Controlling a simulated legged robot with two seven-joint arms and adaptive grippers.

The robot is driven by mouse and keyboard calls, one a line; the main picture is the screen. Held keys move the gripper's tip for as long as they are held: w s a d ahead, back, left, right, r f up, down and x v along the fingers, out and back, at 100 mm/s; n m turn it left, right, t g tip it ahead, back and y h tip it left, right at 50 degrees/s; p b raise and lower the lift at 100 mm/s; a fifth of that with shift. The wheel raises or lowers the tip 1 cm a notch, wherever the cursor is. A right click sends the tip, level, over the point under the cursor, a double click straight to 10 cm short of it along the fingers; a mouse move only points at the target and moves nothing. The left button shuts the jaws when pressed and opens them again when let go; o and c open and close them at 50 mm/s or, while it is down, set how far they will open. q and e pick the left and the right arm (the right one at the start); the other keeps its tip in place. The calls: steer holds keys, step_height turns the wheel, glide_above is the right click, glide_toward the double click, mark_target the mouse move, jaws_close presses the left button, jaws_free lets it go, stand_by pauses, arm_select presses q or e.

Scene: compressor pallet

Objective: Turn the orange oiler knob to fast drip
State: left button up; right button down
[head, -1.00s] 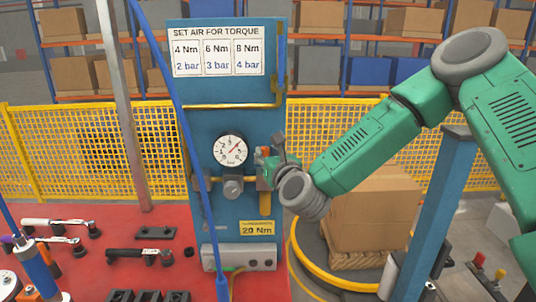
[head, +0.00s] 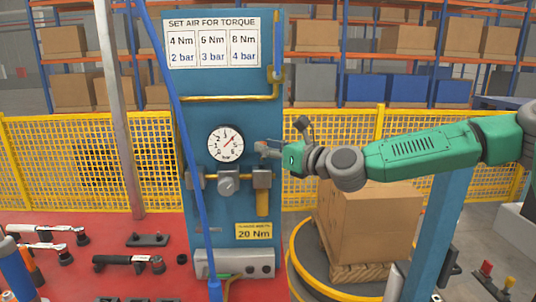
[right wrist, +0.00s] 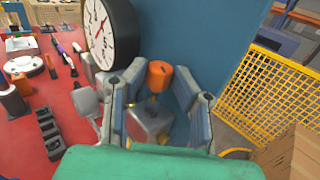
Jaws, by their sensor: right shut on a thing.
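The orange oiler knob (right wrist: 158,76) stands on top of the grey oiler block, between the fingers of my right gripper (right wrist: 160,88) in the right wrist view. The fingers are on either side of it and shut on it. In the head view my right gripper (head: 268,148) reaches in from the right, just above the oiler block (head: 262,179), and the knob is hidden there. A brass-coloured bowl (head: 262,204) hangs under the block. My left gripper is not in view.
The blue panel (head: 235,100) carries a round pressure gauge (head: 226,144) and a grey regulator knob (head: 228,182) left of the oiler. A blue hose (head: 186,135) hangs in front. Tools lie on the red table (head: 95,230). Cartons (head: 368,220) stand at right.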

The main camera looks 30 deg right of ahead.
steer(key=shift+w+d, duration=0.1)
stand_by(0.3)
steer(key=c, duration=1.3)
jaws_free()
steer(key=shift+w+f, duration=0.2)
steer(key=shift+w, duration=0.1)
steer(key=shift+s, duration=0.15)
steer(key=v, duration=0.7)
steer(key=shift+s+d+f, duration=0.1)
steer(key=shift+s+d, duration=0.05)
steer(key=shift+s, duration=0.1)
steer(key=shift+c, duration=0.6)
